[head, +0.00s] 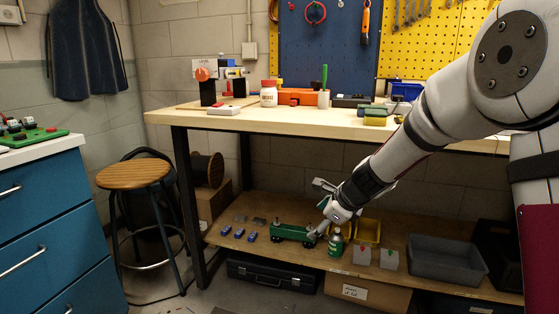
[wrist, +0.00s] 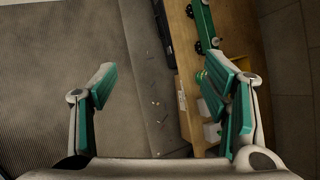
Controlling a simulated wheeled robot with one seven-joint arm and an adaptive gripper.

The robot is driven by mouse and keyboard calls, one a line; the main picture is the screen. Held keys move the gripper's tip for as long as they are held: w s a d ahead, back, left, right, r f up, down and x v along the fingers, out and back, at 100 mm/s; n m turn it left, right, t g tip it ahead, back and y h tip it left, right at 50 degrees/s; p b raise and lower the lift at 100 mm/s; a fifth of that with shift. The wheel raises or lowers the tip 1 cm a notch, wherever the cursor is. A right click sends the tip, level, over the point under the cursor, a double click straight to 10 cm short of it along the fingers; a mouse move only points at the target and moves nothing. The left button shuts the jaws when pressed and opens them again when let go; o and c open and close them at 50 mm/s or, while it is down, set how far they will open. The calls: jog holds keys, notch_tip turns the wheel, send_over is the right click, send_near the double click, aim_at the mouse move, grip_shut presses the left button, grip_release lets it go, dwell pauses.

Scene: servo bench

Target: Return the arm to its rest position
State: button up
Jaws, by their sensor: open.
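My arm reaches down from the right of the head view to the lower shelf (head: 455,283) of the bench. My gripper (head: 325,212) is at the shelf's front, close to a green wheeled vehicle (head: 290,233) and a dark green can (head: 336,243); I cannot tell whether it touches either. The green vehicle (wrist: 203,22) shows in the wrist view beyond the right finger, on the shelf.
The lower shelf also holds a yellow bin (head: 368,231), a grey tray (head: 447,258), grey blocks and small blue parts (head: 239,232). The bench top (head: 290,119) overhangs above. A wooden stool (head: 134,174) and blue drawers (head: 45,230) stand left. Floor beside the stool is clear.

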jog(key=s+r+n+g, duration=0.2)
jog(key=s+r+n, duration=0.4)
jog(key=s, duration=0.6)
jog(key=s+r+n+g, duration=0.1)
jog(key=s+r+n, duration=0.5)
jog(key=s, duration=0.6)
jog(key=s+d+f+n+g+h, duration=0.1)
jog(key=s+d+n, duration=0.25)
jog(key=s, duration=0.55)
jog(key=s+d+f+n+g+h, duration=0.15)
jog(key=s+n, duration=0.25)
jog(key=s, duration=0.4)
jog(key=s+d+n+g+h, duration=0.1)
jog(key=s+d+n+h, duration=0.2)
jog(key=s, duration=0.6)
notch_tip(320, 180, up, 40)
jog(key=t+y+p, duration=0.1)
jog(key=t+p, duration=0.3)
jog(key=p, duration=3.4)
jog(key=shift+w+d, duration=0.2)
jog(key=shift+n+y, duration=0.25)
